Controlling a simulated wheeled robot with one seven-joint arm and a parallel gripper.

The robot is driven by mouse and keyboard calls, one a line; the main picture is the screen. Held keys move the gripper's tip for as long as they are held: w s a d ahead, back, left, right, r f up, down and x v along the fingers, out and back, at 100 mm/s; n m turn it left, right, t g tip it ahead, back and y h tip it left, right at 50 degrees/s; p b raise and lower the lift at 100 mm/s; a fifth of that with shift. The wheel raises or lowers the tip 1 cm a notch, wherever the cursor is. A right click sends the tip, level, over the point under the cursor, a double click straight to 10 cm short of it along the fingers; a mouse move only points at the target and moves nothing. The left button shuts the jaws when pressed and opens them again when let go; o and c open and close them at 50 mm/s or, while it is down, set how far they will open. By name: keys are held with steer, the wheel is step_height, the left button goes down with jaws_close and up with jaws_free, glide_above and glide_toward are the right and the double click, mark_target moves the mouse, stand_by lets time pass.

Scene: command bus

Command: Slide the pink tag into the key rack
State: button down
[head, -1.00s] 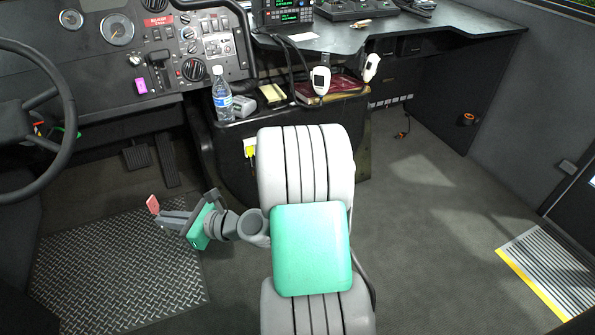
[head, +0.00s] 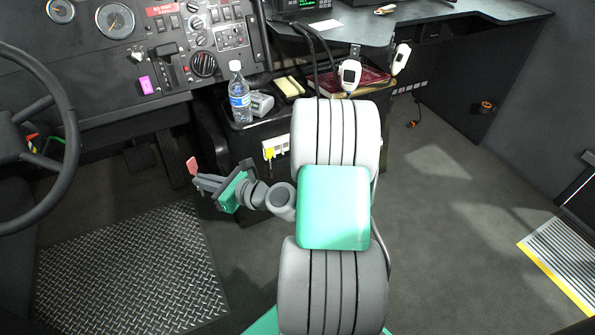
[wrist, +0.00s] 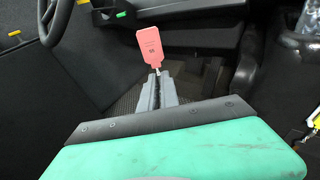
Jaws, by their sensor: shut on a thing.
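My gripper (head: 197,182) is shut on the narrow end of the pink tag (head: 192,165), which sticks up from the fingertips. In the wrist view the tag (wrist: 151,45) stands upright, its broad printed face in view, clear of other things. The key rack (head: 276,147) seems to be the white panel on the side of the black console, with a yellow tag (head: 269,154) hanging at its left part. The gripper is left of the rack and apart from it. My arm hides part of the view right of the rack.
A water bottle (head: 239,95), a grey device (head: 261,104) and a yellow pad (head: 290,87) are on the console top. The steering wheel (head: 50,120) is at the left. Open floor with a tread plate (head: 130,265) lies below the gripper.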

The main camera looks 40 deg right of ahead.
steer(key=w+d+f+m+t+h, duration=0.1)
steer(key=d+f+m+h, duration=0.1)
steer(key=d+f, duration=0.35)
steer(key=d+f+m+h, duration=0.2)
steer(key=d+h, duration=0.1)
steer(key=d, duration=0.6)
steer(key=m+h+b, duration=0.1)
steer(key=m+h, duration=0.3)
steer(key=h, duration=0.1)
glide_toward(286, 155)
steer(key=x, duration=0.3)
steer(key=shift+w+a+f, duration=0.1)
steer(key=shift+w+f, duration=0.2)
steer(key=shift+w, duration=0.05)
steer(key=shift+w, duration=0.5)
steer(key=shift+w+d, duration=0.2)
steer(key=shift+w, duration=0.1)
steer(key=shift+w, duration=0.1)
steer(key=shift+w+d, duration=0.15)
steer(key=shift+w, duration=0.15)
steer(key=shift+w+p, duration=0.15)
steer(key=shift+p, duration=0.15)
